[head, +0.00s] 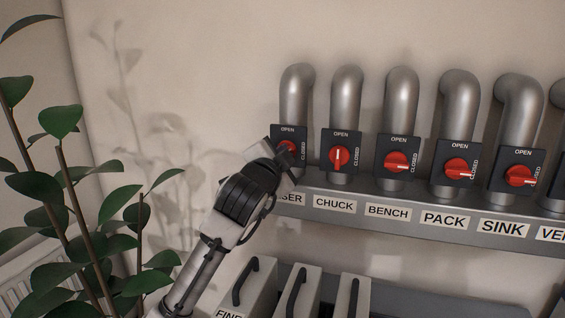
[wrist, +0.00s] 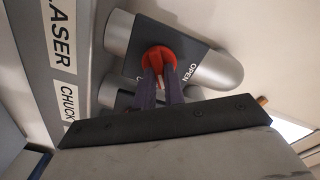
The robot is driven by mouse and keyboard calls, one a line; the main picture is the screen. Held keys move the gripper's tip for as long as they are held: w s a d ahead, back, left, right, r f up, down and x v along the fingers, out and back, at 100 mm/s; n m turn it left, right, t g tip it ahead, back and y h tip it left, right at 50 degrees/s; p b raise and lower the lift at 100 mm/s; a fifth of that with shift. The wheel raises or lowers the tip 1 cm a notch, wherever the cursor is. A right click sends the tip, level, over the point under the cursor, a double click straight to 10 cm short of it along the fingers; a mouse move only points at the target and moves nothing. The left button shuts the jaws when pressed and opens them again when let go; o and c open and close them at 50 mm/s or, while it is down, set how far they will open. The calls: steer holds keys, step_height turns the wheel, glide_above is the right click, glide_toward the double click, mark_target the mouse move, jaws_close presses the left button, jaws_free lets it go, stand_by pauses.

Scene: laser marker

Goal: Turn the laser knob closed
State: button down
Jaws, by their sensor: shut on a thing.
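The laser knob (head: 287,145) is red and sits on a dark plate marked OPEN at the top and CLOSED at the right side, at the left end of the pipe row. In the wrist view the red knob (wrist: 158,57) is at the top centre, with OPEN to its right. My gripper (wrist: 160,82) is shut on the knob, one finger on each side. In the head view my gripper (head: 284,156) covers the knob's lower left part. The knob's pointer is mostly hidden, so its exact angle cannot be told.
The chuck knob (head: 338,157) is close to the right, its pointer upright toward OPEN. The bench (head: 396,162), pack (head: 459,168) and sink (head: 521,175) knobs point sideways toward CLOSED. A labelled ledge (head: 410,226) runs below. A leafy plant (head: 70,200) stands left.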

steer(key=shift+f+m+b, duration=0.15)
steer(key=shift+m+b, duration=0.5)
steer(key=shift+m, duration=1.1)
steer(key=shift+f+m+b, duration=0.1)
steer(key=shift+m+b, duration=0.55)
steer(key=shift+m, duration=1.1)
steer(key=c, duration=1.5)
jaws_free()
steer(key=shift+r, duration=0.1)
steer(key=shift+s, duration=0.1)
steer(key=b+v, duration=0.2)
steer(key=v, duration=1.1)
steer(key=shift+s+a, duration=0.1)
steer(key=shift+s, duration=0.25)
